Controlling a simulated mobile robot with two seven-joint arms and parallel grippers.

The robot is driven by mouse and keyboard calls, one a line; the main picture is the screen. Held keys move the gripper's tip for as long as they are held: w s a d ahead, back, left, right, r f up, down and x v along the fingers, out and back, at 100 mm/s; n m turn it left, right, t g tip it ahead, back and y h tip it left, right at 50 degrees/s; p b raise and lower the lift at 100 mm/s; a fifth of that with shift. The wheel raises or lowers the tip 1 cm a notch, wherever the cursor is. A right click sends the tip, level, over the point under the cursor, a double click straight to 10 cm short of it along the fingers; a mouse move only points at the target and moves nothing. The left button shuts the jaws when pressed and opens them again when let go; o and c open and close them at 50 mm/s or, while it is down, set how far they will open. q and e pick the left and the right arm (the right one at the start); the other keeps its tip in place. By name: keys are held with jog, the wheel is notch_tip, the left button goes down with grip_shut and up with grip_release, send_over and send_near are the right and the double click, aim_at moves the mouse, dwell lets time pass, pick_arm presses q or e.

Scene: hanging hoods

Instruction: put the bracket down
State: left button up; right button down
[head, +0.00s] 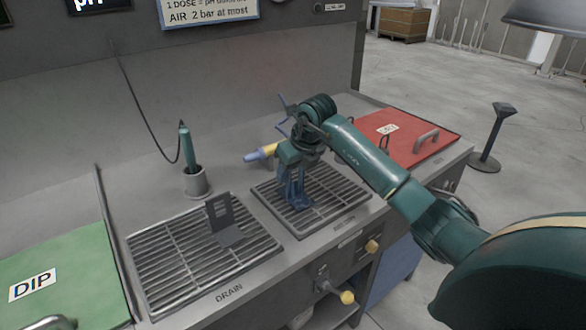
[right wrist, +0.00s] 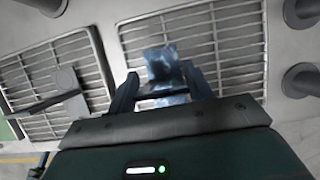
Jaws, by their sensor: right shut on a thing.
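My right gripper (head: 293,178) points down over the right-hand grate (head: 338,186) and is shut on a blue, shiny bracket (head: 299,200). In the right wrist view the bracket (right wrist: 161,64) stands between the two fingers, with the grate (right wrist: 229,40) behind it. The bracket is at or just above the bars; I cannot tell whether it touches them. The fingers hide part of it. A second, dark grey bracket (head: 218,213) with an upright plate stands on the left grate (head: 165,268), marked DRAIN. My left gripper is not in view.
A green DIP lid (head: 70,262) lies at the left and a red lid (head: 425,140) with a handle at the right. A pen-like probe (head: 186,145) stands in a grey cup (head: 196,182) behind the grates.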

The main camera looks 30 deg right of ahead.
jog(key=c, duration=0.6)
grip_release()
jog(key=shift+r, duration=0.1)
jog(key=v, duration=1.2)
